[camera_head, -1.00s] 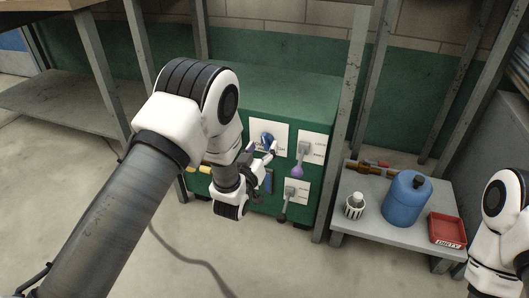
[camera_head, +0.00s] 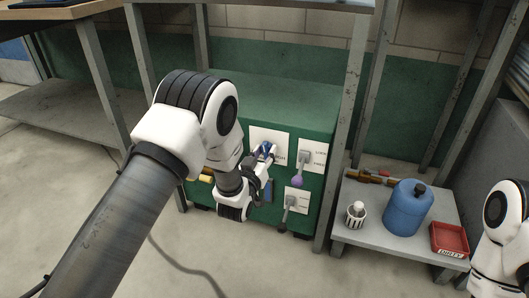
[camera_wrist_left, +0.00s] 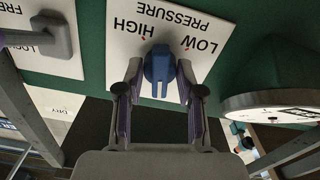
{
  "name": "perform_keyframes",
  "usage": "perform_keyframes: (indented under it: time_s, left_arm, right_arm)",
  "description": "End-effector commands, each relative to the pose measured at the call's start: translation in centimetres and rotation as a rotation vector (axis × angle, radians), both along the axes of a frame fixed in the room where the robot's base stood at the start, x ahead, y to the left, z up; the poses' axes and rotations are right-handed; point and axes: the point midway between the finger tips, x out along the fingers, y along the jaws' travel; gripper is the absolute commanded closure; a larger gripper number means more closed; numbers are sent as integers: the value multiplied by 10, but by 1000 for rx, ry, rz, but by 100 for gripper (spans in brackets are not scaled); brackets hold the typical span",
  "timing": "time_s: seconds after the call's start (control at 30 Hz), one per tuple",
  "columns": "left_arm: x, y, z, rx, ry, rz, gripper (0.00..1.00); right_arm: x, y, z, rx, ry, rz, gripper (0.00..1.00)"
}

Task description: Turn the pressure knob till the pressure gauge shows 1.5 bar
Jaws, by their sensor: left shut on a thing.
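The blue pressure knob (camera_wrist_left: 159,67) sits on a white plate (camera_wrist_left: 190,25) marked HIGH, LOW and PRESSURE, which appears upside down in the left wrist view. My left gripper (camera_wrist_left: 157,82) has its two fingers on either side of the knob and is shut on it. In the head view the knob (camera_head: 266,149) shows between the fingertips of my left gripper (camera_head: 265,152), on the green cabinet's front. A round white gauge (camera_wrist_left: 275,100) shows at a steep angle in the wrist view; its reading cannot be made out. My right gripper is out of view.
The green cabinet (camera_head: 285,98) also carries a lever with a purple knob (camera_head: 297,181) and a lower lever (camera_head: 291,202). A low grey shelf at right holds a blue canister (camera_head: 408,208), a striped cup (camera_head: 355,216) and a red tray (camera_head: 450,239). A metal post (camera_head: 342,150) stands close by.

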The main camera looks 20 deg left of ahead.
Motion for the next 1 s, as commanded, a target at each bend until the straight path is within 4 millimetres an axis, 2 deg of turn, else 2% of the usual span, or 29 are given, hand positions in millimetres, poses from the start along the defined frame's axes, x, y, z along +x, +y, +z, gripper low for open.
perform_keyframes:
  time_s: [0.6, 1.0]
  left_arm:
    - [0, 0, 2, 389, -11, 0, 98]
    - [0, 0, 0, 510, -16, 0, 98]
  right_arm:
    - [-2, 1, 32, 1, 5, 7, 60]
    - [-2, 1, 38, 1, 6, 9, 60]
